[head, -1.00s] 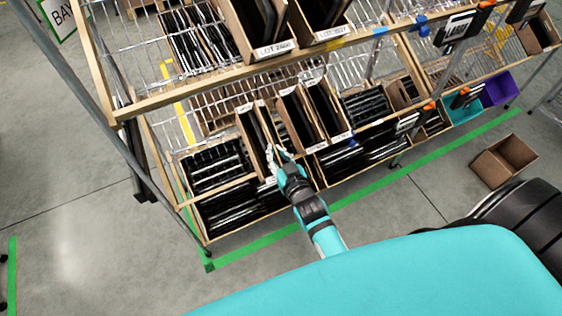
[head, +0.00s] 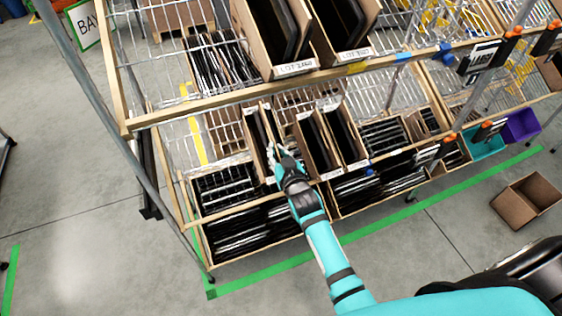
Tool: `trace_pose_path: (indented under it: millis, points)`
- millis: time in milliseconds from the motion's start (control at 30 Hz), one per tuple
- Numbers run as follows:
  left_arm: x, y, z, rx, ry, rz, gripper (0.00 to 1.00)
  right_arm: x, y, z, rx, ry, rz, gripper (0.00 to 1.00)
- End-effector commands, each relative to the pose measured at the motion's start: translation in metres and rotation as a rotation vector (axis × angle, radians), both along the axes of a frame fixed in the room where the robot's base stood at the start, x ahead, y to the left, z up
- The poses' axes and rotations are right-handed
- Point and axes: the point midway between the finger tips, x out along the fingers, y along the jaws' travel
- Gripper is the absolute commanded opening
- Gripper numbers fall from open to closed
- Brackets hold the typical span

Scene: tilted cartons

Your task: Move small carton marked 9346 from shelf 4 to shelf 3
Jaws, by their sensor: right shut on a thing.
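My right gripper (head: 281,156) reaches to the front of a narrow open brown carton (head: 257,150) on the middle wire shelf (head: 173,135). It is shut on this carton's near right side; the fingers partly hide its front and any label there. The carton holds dark flat items and stands tilted. Two similar cartons (head: 317,146) stand just to its right, with small white labels. I cannot read 9346 on any of them. My left gripper is not in view.
The upper shelf holds large cartons marked LOT (head: 297,68) above the gripper. Black items fill the lower trays (head: 235,215). A rack post (head: 120,140) stands at left. Purple (head: 521,125) and teal (head: 486,143) bins are at right. An empty brown box (head: 527,199) lies on the floor.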

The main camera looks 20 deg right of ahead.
Motion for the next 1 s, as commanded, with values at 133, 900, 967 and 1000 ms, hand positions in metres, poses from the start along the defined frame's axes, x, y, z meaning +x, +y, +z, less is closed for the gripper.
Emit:
trace_pose_path:
  millis: [133,900,967,1000]
  points:
    - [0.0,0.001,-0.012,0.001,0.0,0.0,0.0,0.016,0.001,0.001,0.0,-0.01,0.001,0.0]
    - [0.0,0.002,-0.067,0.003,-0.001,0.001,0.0,0.051,0.002,-0.051,0.001,-0.009,0.0,0.0]
    - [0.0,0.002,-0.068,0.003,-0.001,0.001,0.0,0.052,0.002,-0.052,0.001,-0.01,0.0,0.0]
    - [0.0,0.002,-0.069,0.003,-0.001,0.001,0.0,0.053,0.002,-0.053,0.001,-0.009,0.0,0.0]
